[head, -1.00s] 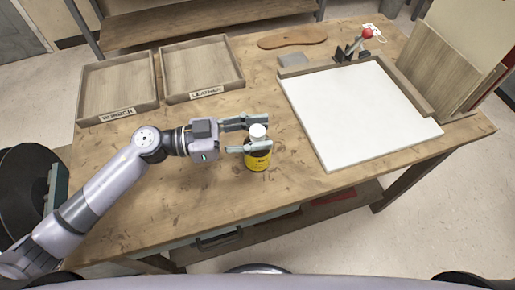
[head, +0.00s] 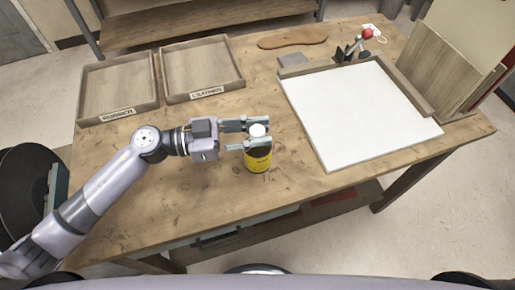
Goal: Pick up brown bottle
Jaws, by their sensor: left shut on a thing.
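The brown bottle (head: 258,160) has a white cap and a yellow label. It stands upright near the front middle of the wooden table. My left gripper (head: 257,135) comes in from the left with its two fingers on either side of the bottle's upper part, just around the cap. It is shut on the bottle. The fingers hide part of the bottle's neck. Whether the bottle's base touches the table is hard to tell. My right gripper is not in view.
Two labelled wooden trays (head: 117,116) and (head: 205,92) lie at the back left. A white board (head: 360,110) in a wooden frame lies to the right. A brown sole (head: 292,38), a grey block (head: 296,60) and a red-knobbed tool (head: 352,45) are at the back.

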